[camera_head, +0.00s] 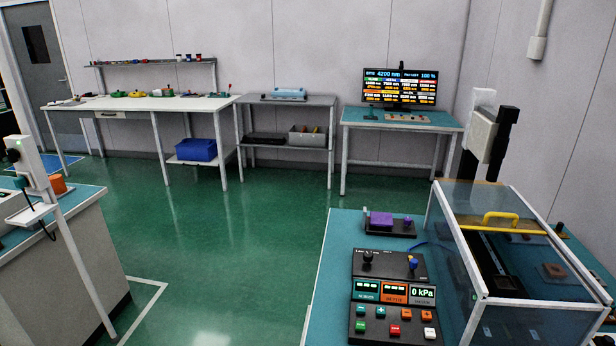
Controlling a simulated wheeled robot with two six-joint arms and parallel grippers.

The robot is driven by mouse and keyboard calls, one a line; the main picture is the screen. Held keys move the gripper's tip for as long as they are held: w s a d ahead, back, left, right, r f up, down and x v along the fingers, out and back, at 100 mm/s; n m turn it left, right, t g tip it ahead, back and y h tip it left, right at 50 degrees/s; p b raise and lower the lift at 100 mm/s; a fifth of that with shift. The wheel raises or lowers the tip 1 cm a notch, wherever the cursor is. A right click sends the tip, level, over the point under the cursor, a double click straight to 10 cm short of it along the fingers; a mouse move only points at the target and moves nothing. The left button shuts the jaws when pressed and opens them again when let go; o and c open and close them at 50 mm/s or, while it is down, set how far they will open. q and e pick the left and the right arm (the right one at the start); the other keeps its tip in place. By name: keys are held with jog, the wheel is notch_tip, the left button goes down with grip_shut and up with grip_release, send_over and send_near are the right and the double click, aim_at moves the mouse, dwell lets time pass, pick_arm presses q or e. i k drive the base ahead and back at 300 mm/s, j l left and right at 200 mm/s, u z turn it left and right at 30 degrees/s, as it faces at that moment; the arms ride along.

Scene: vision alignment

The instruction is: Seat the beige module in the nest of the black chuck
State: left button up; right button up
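Neither of my grippers is in view. No clearly beige module shows. Inside the clear-walled enclosure (462,262) on the right-hand bench, a small brownish square piece (554,271) lies on a dark surface, seen through the tinted panel. I cannot tell whether it is the module or part of the chuck. A long black part (494,268) lies to its left inside the enclosure. I cannot make out the chuck's nest.
The teal bench (338,262) holds a control panel (393,292) reading 0 kPa and a purple block (381,219) on a black base. Green floor (240,235) is clear in the middle. A grey cabinet (60,285) stands left.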

aim_at(503, 284)
jog(key=z, duration=2.05)
